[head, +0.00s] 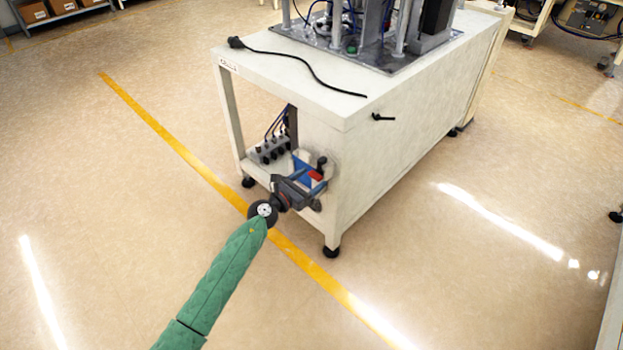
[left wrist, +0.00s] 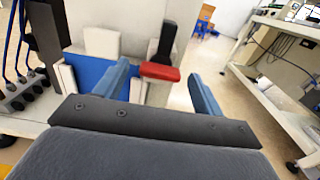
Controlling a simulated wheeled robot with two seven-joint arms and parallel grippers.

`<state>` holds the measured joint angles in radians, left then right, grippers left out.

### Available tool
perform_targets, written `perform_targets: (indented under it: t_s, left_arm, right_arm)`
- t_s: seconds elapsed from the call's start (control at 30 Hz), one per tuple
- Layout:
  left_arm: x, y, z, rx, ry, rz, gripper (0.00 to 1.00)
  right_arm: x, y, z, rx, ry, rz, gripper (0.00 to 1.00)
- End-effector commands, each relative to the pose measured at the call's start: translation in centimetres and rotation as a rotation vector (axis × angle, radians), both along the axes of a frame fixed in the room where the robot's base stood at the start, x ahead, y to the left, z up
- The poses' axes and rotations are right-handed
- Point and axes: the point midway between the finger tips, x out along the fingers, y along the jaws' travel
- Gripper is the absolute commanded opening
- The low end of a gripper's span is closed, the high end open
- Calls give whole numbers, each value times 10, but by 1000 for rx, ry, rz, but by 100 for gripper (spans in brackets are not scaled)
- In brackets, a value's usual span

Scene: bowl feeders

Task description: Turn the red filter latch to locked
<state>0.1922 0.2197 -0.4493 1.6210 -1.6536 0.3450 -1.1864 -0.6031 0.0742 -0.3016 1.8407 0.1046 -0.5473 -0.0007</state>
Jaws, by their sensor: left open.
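The red filter latch (head: 315,175) is on the end of the white machine cabinet, low on its near corner. In the left wrist view the red latch (left wrist: 160,71) is a short bar lying roughly level, with a black upright part (left wrist: 166,42) just above it. My left gripper (head: 309,180) is open, with its blue-grey fingers pointing at the latch. In the left wrist view the latch shows between the two fingers of the left gripper (left wrist: 161,84), nearer the left finger. I cannot tell whether either finger touches it. My right gripper is not in view.
A blue panel (left wrist: 88,72) with pale blocks sits left of the latch. Black-knobbed valves with hoses (head: 268,149) are beside it in the cabinet's open bay. A black cable (head: 300,62) lies on the cabinet top (head: 290,85). The floor in front is clear.

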Motion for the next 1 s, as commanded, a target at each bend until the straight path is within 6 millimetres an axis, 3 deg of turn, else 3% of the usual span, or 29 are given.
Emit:
perform_targets:
  t_s: [0.4,0.63,1.0]
  left_arm:
    - [7,-7,0,0,0,0,69]
    - [6,-6,0,-1,1,0,26]
    - [6,-6,2,-35,36,0,24]
  right_arm:
    - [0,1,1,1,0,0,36]
    - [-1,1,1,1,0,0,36]
    - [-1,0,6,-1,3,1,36]
